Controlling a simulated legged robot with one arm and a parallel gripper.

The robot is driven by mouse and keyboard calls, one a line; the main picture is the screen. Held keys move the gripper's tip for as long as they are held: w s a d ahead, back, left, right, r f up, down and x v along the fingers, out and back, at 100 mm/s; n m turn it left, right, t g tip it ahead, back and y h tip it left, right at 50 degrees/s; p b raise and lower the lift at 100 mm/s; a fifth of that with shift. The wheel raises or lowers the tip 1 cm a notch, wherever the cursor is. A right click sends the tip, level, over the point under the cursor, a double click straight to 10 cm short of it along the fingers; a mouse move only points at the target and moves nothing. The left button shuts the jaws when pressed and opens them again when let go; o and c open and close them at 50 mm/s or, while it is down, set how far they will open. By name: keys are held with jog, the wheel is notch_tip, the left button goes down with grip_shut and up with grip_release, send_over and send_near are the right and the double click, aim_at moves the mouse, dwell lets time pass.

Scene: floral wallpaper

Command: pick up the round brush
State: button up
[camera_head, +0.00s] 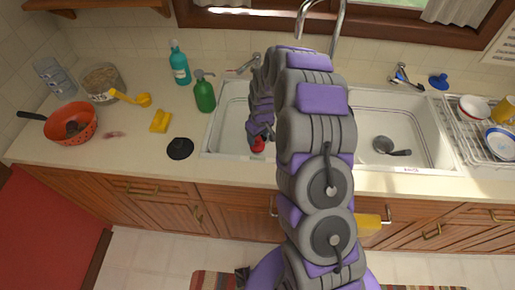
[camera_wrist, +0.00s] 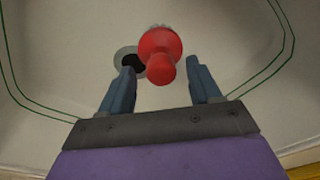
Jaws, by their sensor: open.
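The round brush (camera_wrist: 160,52) is red with a rounded knob and bristles at its far side. It is in the left sink basin (camera_head: 229,118), beside the dark drain hole (camera_wrist: 131,60) in the wrist view. In the head view only a small red part of it (camera_head: 258,145) shows below my gripper (camera_head: 260,131). In the wrist view my gripper (camera_wrist: 163,75) is open, with one finger on each side of the red knob. A gap shows between each finger and the knob. My arm hides much of the basin in the head view.
A green soap bottle (camera_head: 204,94) and a teal bottle (camera_head: 179,64) stand left of the sink. A black round item (camera_head: 180,148) lies near the counter edge. The right basin (camera_head: 420,120) holds a grey ladle-like item (camera_head: 385,146). The faucet (camera_head: 338,25) rises behind my arm.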

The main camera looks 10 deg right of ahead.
notch_tip(320, 180, down, 2)
jog(key=shift+w+a+f, duration=0.1)
jog(key=shift+w+f, duration=0.05)
jog(key=shift+f, duration=0.05)
jog(key=shift+r, duration=0.1)
jog(key=shift+c, duration=0.3)
grip_shut()
